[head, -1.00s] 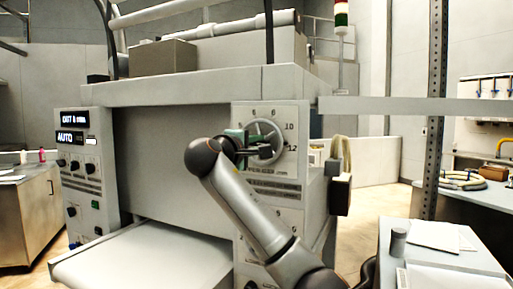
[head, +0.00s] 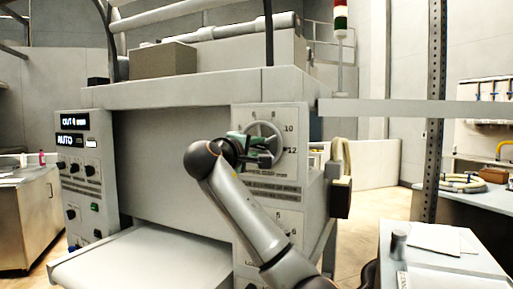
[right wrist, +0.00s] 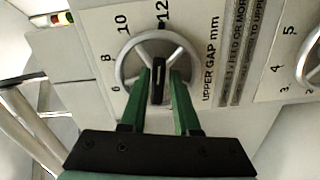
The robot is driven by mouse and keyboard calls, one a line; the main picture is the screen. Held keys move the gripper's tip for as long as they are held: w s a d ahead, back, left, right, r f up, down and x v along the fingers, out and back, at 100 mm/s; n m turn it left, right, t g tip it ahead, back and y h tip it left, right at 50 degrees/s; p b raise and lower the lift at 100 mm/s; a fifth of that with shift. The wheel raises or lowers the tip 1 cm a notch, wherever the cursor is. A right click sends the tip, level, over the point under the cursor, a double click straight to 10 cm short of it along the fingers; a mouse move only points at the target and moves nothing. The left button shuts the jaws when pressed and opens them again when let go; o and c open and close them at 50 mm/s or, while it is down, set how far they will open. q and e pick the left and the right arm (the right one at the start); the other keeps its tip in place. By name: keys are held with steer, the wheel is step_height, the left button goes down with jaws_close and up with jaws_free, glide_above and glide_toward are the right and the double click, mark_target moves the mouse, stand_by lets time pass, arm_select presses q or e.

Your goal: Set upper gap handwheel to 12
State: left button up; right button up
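The upper gap handwheel (head: 281,146) is a light grey ring on the machine's front panel, with scale numbers around it. It also shows in the right wrist view (right wrist: 188,58), beside the words "UPPER GAP mm" and the numbers 6, 8, 10 and 12. A black bar (right wrist: 158,78) stands out at its middle, in line with the 12 in that view. My right gripper (head: 266,150) is in front of the wheel. Its green fingers (right wrist: 158,82) lie on either side of the bar, with visible gaps, so it looks open. My left gripper is not in view.
A second dial (right wrist: 312,60) sits on the same panel. A control panel with displays (head: 78,140) is at the machine's left, above a pale feed table (head: 140,262). A side table (head: 440,262) with papers and a grey cylinder stands at the right.

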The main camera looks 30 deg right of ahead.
steer(key=shift+o, duration=1.4)
steer(key=shift+r, duration=0.1)
steer(key=b+v, duration=0.3)
steer(key=v, duration=0.9)
steer(key=shift+s+a, duration=0.2)
steer(key=shift+a, duration=0.05)
